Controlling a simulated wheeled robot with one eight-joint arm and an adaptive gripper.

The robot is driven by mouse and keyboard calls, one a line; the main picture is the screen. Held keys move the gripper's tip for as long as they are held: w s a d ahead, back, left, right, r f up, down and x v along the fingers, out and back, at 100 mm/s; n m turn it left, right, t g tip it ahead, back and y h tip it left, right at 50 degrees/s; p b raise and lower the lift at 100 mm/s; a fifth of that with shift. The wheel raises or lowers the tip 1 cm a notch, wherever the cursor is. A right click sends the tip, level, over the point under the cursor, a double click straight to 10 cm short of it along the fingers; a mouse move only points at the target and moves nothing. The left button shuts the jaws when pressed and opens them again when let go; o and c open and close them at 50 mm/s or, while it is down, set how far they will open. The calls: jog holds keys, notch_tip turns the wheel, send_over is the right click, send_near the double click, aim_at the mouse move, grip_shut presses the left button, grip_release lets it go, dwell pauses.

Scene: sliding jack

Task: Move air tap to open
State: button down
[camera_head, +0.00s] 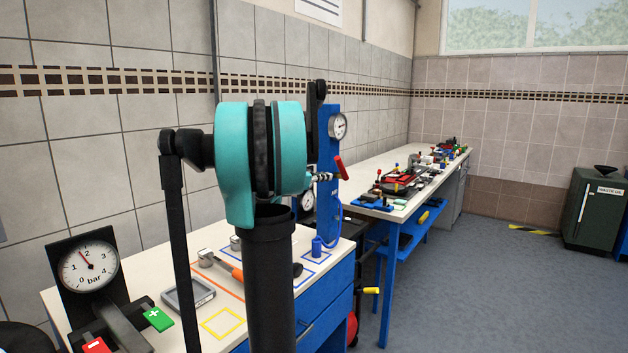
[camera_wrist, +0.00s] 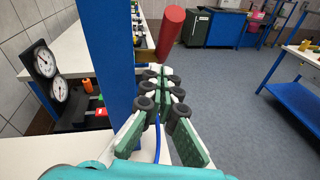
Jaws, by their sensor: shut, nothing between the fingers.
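The air tap shows as a short red handle (camera_head: 341,167) beside the blue upright panel (camera_head: 328,125) in the head view. There it slants from upper left to lower right. In the wrist view the red handle (camera_wrist: 171,30) is a thick cylinder leaning up to the right, just beyond my fingertips. My gripper (camera_wrist: 161,72) is shut and empty, with its green and white fingers together. It lies right of the blue panel's edge (camera_wrist: 108,60). I cannot tell whether the tips touch the handle. The tap's body is mostly hidden by my fingers.
A pressure gauge (camera_head: 338,125) sits on the blue panel. A bench (camera_head: 130,248) holds a large bar gauge (camera_head: 90,267), a green plus button (camera_head: 158,319) and a red button (camera_head: 97,346). A long white table (camera_head: 420,183) stands behind. Floor to the right is open.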

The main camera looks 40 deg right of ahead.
aim_at(336, 158)
jog(key=shift+s+d+r, duration=0.1)
jog(key=shift+d+r, duration=0.95)
jog(key=shift+d, duration=0.2)
jog(key=shift+r, duration=0.1)
jog(key=shift+d+r+y, duration=0.15)
jog(key=shift+r+y, duration=0.05)
jog(key=shift+y, duration=0.1)
jog(key=shift+r, duration=0.1)
jog(key=d+r+y, duration=0.2)
jog(key=y, duration=0.1)
jog(key=w+d+r+g+y, duration=0.1)
jog(key=y, duration=0.1)
jog(key=shift+n, duration=0.4)
jog(key=shift+w+d+r, duration=0.1)
jog(key=shift+d+r, duration=0.1)
jog(key=shift+d, duration=0.2)
